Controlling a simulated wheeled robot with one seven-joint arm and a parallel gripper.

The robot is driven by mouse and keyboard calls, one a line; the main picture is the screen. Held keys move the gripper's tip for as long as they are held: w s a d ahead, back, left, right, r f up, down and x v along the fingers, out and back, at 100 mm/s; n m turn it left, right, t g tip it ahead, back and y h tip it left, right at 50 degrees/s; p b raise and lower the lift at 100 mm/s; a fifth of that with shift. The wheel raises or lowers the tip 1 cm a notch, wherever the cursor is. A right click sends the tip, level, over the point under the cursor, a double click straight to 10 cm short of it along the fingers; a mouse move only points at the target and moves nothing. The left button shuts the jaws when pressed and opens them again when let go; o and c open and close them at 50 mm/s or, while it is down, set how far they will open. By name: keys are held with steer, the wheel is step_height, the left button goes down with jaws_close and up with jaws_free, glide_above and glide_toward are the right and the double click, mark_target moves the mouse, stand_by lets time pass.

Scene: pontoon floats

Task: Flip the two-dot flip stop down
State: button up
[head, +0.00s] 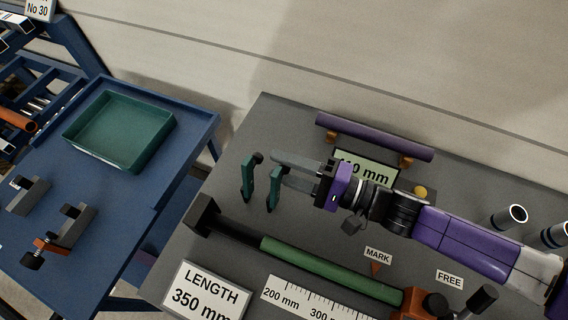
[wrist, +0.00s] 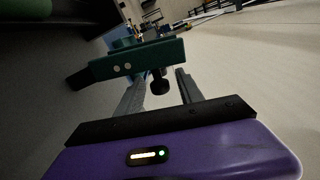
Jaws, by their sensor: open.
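Two dark green flip stops stand side by side on the grey bench in the head view, a left one (head: 248,180) and a right one (head: 274,188). In the wrist view the nearer flip stop (wrist: 150,61) carries two pale dots on its face, so it is the two-dot one. It crosses the view just ahead of my fingers. My gripper (head: 278,169) is open and points left, its fingertips close to the right flip stop. In the wrist view (wrist: 161,78) a black knob shows between the fingers. Whether a finger touches the stop I cannot tell.
A green bar (head: 330,270) lies along the bench in front of my gripper, with a black end block (head: 202,214). A purple bar (head: 375,137) rests behind my arm. A ruler (head: 300,302) and length sign (head: 205,297) are in front. A green tray (head: 120,130) sits on the blue table.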

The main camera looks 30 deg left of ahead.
jaws_close()
stand_by(1.4)
